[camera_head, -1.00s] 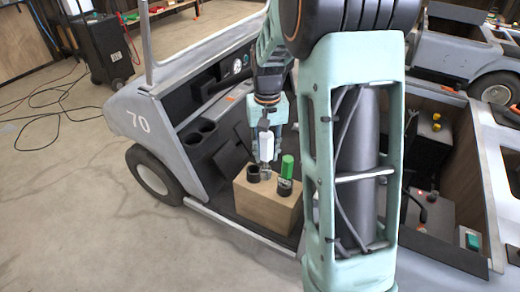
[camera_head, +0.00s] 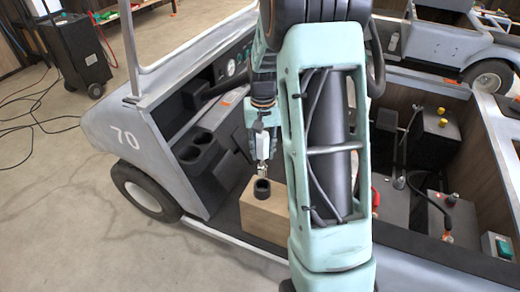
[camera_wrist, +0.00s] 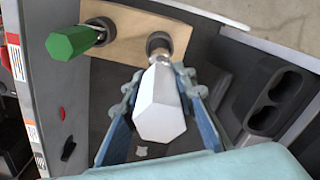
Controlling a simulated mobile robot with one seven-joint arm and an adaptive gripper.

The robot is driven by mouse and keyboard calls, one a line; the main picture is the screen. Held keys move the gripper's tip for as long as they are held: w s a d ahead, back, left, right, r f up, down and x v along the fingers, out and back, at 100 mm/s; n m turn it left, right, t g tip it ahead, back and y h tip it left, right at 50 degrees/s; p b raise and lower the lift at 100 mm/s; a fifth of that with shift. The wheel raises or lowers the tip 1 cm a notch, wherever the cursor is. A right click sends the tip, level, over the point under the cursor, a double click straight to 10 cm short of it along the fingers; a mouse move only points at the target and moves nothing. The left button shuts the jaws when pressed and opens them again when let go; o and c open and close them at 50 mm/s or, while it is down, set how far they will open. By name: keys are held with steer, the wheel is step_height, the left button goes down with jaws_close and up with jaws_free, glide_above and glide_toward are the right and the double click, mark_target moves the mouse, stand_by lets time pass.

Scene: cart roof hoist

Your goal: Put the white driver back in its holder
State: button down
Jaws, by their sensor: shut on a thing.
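My gripper (camera_head: 262,152) is shut on the white driver (camera_head: 262,147), which hangs roughly upright with its metal shaft pointing down. The black round holder (camera_head: 262,190) sits on top of a wooden block (camera_head: 264,217). The shaft's end is right at or just above the holder's far rim; I cannot tell if it is inside. In the wrist view the white driver's handle (camera_wrist: 160,108) lies between the fingers and its shaft overlaps the holder (camera_wrist: 159,42). A green driver (camera_wrist: 72,41) stands in a second holder beside it; my arm hides it in the head view.
The block stands on the floor of a grey cart (camera_head: 150,122). Cup recesses (camera_head: 195,150) and the dashboard lie to the left of the gripper. A compartment with black and red parts (camera_head: 432,130) is on the right. Open floor (camera_head: 60,215) lies front left.

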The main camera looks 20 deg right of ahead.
mark_target(263, 166)
steer(key=shift+r, duration=0.1)
stand_by(0.3)
steer(key=shift+f+b, duration=1.15)
steer(key=shift+f, duration=1.2)
steer(key=shift+f+b, duration=1.45)
steer(key=shift+f, duration=1.45)
steer(key=c, duration=1.5)
jaws_free()
step_height(263, 166, up, 12)
steer(key=shift+r, duration=0.1)
